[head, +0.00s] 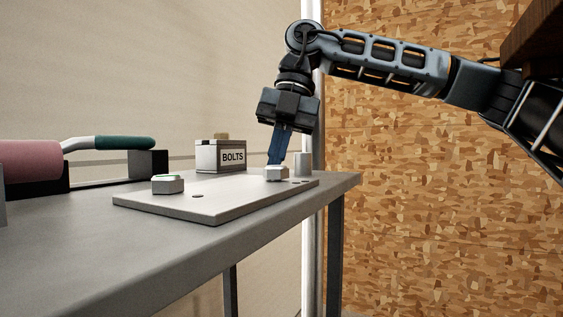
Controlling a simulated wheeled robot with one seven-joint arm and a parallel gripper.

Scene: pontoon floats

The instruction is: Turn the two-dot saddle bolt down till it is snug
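A flat light-grey plate (220,206) lies on the bench. A pale block (168,185) with a green mark on top sits near its left end. A second pale block (277,173) sits near its right end. No dots can be made out on either, so I cannot tell which goes with the two-dot saddle bolt. My gripper (275,161) points down with blue fingers, their tips at the right block's upper left edge. The fingers overlap in this view; whether they are apart or gripping something is hidden. No bolt shows clearly between them.
A grey bench (90,232) carries everything. A box marked BOLTS (221,157) stands behind the plate. A short grey cylinder (303,164) stands right of the right block. The plate's middle is clear.

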